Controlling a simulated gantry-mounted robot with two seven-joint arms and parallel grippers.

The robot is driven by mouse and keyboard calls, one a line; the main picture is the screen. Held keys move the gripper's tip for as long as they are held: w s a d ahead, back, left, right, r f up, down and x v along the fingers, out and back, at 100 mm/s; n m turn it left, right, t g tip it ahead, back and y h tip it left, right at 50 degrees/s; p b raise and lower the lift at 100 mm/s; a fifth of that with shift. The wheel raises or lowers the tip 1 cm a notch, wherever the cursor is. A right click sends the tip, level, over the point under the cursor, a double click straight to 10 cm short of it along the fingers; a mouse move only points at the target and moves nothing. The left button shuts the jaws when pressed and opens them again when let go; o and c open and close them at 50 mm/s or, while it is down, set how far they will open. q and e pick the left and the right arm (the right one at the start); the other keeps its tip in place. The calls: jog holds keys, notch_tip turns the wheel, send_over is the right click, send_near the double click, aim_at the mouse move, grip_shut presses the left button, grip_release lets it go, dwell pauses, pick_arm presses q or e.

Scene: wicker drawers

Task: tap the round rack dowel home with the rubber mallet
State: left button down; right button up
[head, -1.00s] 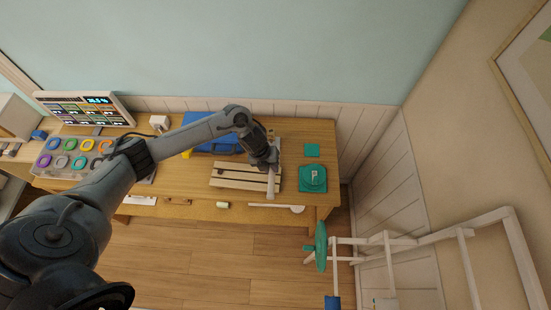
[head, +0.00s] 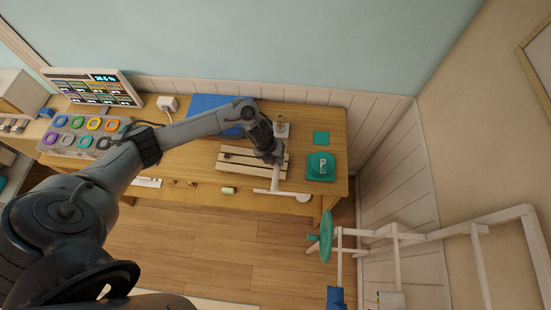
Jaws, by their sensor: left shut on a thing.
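My left gripper (head: 274,157) is shut on a pale, rod-like thing (head: 275,178) at the right end of the slatted wooden rack (head: 237,161). The rod points toward the table's front edge. Its lower end meets or overlaps a pale bar with a round end (head: 303,197) in the picture. I cannot tell whether they touch, or whether either is the rubber mallet. I cannot pick out the round dowel for sure; the gripper hides part of the rack's right end. My right gripper is not in view.
A teal tray (head: 320,174) and a teal square (head: 321,137) lie right of the rack. A small pale stand (head: 281,130) is behind the gripper. A blue mat (head: 209,104) and a bin of coloured rings (head: 82,138) are left. A white frame stands at lower right.

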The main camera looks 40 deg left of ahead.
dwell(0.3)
pick_arm(q)
notch_tip(320, 180, down, 5)
jog(key=b, duration=0.4)
jog(key=shift+f+b, duration=0.1)
jog(key=shift+b, duration=0.25)
jog(key=shift+r+p, duration=0.45)
jog(key=shift+r, duration=0.1)
notch_tip(320, 180, up, 4)
jog(key=p, duration=0.3)
